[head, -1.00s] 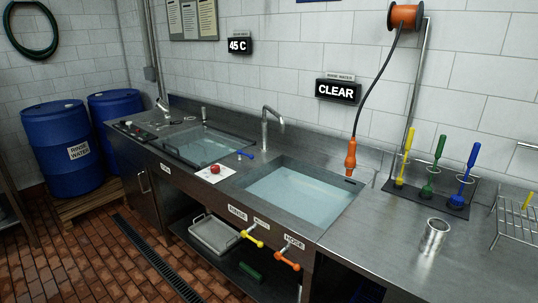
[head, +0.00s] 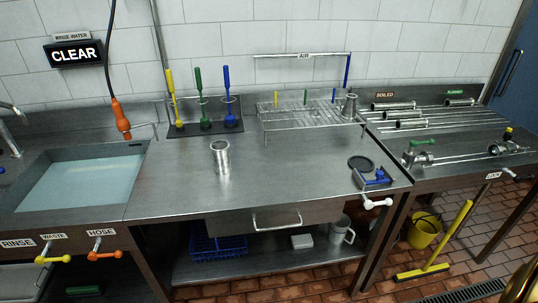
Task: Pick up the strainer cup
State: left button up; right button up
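A shiny metal cup-like cylinder (head: 221,158) stands upright on the steel counter (head: 270,185), right of the sink. A second metal cup (head: 349,106) with a wider base is at the right end of the wire rack (head: 300,118). I cannot tell from their looks which one is the strainer cup.
The water-filled sink (head: 82,182) is at left. Yellow, green and blue brushes (head: 203,100) stand behind the cylinder. A black round item and blue part (head: 370,172) lie near the counter's right edge. Metal tubes (head: 410,124) lie on the right bench.

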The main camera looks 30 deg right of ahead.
aim_at(221, 157)
jog(key=z, duration=0.55)
jog(key=i+j+z, duration=0.35)
jog(key=i, duration=0.15)
